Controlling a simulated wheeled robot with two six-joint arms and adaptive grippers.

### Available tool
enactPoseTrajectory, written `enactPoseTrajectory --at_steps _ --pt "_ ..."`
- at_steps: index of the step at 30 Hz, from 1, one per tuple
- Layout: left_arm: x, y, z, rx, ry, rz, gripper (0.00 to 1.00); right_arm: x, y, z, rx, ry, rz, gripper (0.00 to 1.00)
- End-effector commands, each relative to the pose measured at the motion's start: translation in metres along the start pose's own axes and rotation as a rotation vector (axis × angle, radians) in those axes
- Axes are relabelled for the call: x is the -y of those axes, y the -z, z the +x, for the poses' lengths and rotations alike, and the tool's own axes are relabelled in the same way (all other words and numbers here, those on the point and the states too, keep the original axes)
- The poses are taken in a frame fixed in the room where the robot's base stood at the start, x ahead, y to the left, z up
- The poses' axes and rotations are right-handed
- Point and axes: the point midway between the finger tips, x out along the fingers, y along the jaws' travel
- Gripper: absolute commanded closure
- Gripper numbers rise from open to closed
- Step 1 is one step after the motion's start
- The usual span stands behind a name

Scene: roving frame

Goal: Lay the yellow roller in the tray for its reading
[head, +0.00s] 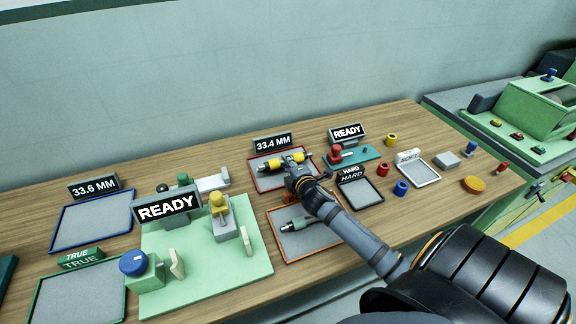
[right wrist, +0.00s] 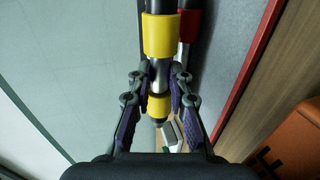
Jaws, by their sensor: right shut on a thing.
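The yellow roller (head: 273,163), a grey shaft with yellow bands, is at the red-rimmed tray (head: 266,188). My right gripper (head: 295,168) is shut on it near one end. In the right wrist view my gripper's fingers (right wrist: 159,101) close around the lower yellow band, and the upper band (right wrist: 162,36) sticks out beyond them. The grey tray floor (right wrist: 219,60) shows behind it. I cannot tell whether the roller touches the tray. The sign (head: 273,142) behind the tray reads 33.4 MM. My left gripper is not in view.
A red-banded bar (right wrist: 190,24) lies close beside the roller. A green fixture board (head: 250,266) stands between.

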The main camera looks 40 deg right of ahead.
Motion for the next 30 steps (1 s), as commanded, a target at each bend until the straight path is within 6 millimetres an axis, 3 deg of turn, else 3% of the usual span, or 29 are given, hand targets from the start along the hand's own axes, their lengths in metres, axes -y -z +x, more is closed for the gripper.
enactPoseTrajectory --at_steps 12,13,18,26,30 --pt "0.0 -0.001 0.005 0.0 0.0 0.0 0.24 0.01 0.0 0.003 0.0 0.001 0.0 1.0" --pt "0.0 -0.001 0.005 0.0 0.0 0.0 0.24 0.012 0.0 0.003 0.001 0.003 0.001 0.79" --pt "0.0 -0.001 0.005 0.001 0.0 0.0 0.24 0.013 -0.001 0.003 0.002 0.005 0.001 0.59" --pt "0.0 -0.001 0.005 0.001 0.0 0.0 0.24 0.014 -0.001 0.002 0.002 0.008 0.002 0.59" --pt "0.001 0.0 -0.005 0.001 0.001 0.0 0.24 -0.003 -0.001 -0.002 0.001 0.006 0.0 0.59"
